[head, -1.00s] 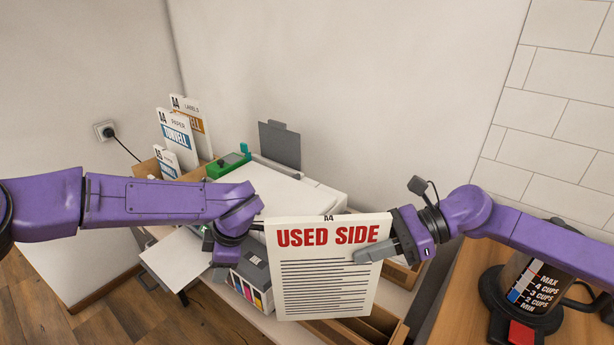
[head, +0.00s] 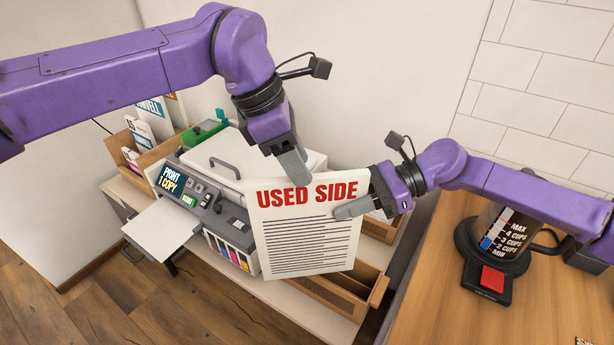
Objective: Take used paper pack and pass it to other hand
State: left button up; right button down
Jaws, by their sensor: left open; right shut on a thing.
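The used paper pack (head: 308,240) is a white slab with red "USED SIDE" lettering and dark printed lines. It hangs upright, tilted slightly, in front of the printer. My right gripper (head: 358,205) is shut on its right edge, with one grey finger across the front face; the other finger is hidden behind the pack. My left gripper (head: 293,168) is open just above the pack's top edge, pointing down, its fingertips close to the edge. Whether it touches the pack I cannot tell.
The printer (head: 215,178) stands behind the pack on a low cabinet, its paper tray (head: 162,228) out at left. A wooden box (head: 335,294) is below the pack. A coffee maker (head: 496,243) stands on the wooden counter (head: 440,300) at right.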

aim_at(313, 189)
pick_arm(q)
jog(key=x, duration=0.7)
jog(key=shift+f, duration=0.1)
pick_arm(e)
jog(key=shift+r, duration=0.1)
pick_arm(q)
grip_shut()
pick_arm(e)
jog(key=c, duration=0.9)
grip_release()
jog(key=v, duration=1.2)
